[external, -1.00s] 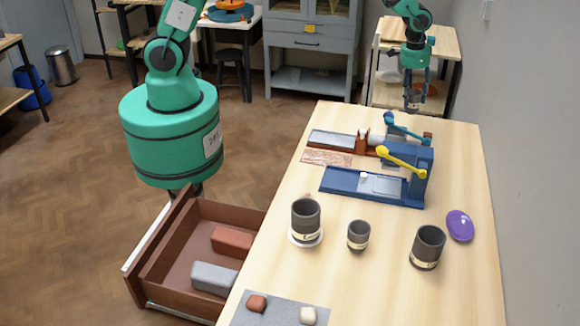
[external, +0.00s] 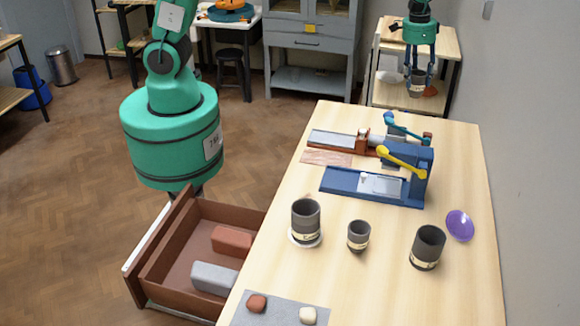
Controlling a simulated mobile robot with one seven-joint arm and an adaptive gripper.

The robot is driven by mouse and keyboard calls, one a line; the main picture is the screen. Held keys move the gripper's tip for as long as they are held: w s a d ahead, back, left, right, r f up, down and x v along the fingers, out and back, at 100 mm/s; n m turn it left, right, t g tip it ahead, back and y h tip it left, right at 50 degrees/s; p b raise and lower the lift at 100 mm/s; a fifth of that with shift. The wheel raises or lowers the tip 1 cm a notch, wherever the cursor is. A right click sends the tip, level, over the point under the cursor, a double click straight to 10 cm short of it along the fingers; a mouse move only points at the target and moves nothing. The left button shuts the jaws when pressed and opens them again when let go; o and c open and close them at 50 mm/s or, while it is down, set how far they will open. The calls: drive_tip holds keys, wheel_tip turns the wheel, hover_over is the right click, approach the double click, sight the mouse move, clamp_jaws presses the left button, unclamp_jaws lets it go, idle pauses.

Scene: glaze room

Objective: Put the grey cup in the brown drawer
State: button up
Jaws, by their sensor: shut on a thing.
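My gripper (external: 418,84) is at the top right, beyond the far edge of the table in the picture. It is shut on a small grey cup (external: 416,79), which hangs upright between the fingers against the wooden shelf unit behind. The brown drawer (external: 178,226) is pulled open at the left side of the table, far from my gripper. A red-brown block (external: 231,241) and a grey block (external: 213,278) lie inside it, with bare floor at its left part.
Three more dark grey cups stand on the table: one on a white disc (external: 305,220), a small one (external: 358,236) and one at the right (external: 427,247). A blue press with a yellow handle (external: 400,175) and a purple dish (external: 460,225) are also there.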

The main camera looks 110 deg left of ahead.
drive_tip(key=s+d+r+m+b, duration=0.15)
drive_tip(key=s+d, duration=0.25)
drive_tip(key=d, duration=0.7)
drive_tip(key=s+d+m+b, duration=0.1)
drive_tip(key=s+d+m, duration=0.25)
drive_tip(key=d, duration=0.65)
drive_tip(key=s+d+r+m+b, duration=0.1)
drive_tip(key=s+d, duration=0.4)
drive_tip(key=d, duration=0.6)
drive_tip(key=s+d+m+h+b, duration=0.1)
drive_tip(key=s+d+m+b, duration=0.15)
drive_tip(key=s+d, duration=0.9)
drive_tip(key=s+d+m+b, duration=0.2)
drive_tip(key=s+d+m, duration=0.35)
drive_tip(key=s, duration=1.05)
drive_tip(key=s+d+f+m+g+b, duration=0.1)
drive_tip(key=s+f+m, duration=0.1)
drive_tip(key=s, duration=0.6)
drive_tip(key=s+d+f+m+b, duration=0.1)
drive_tip(key=s+d+f+b, duration=0.1)
drive_tip(key=s, duration=0.7)
wheel_tip(320, 180, down, 28)
drive_tip(key=shift+w+a+h+p, duration=0.15)
drive_tip(key=shift+w+h+p, duration=0.1)
drive_tip(key=shift+h+p, duration=0.1)
drive_tip(key=shift+r, duration=0.1)
wheel_tip(320, 180, down, 6)
drive_tip(key=b, duration=0.1)
drive_tip(key=shift+b, duration=0.4)
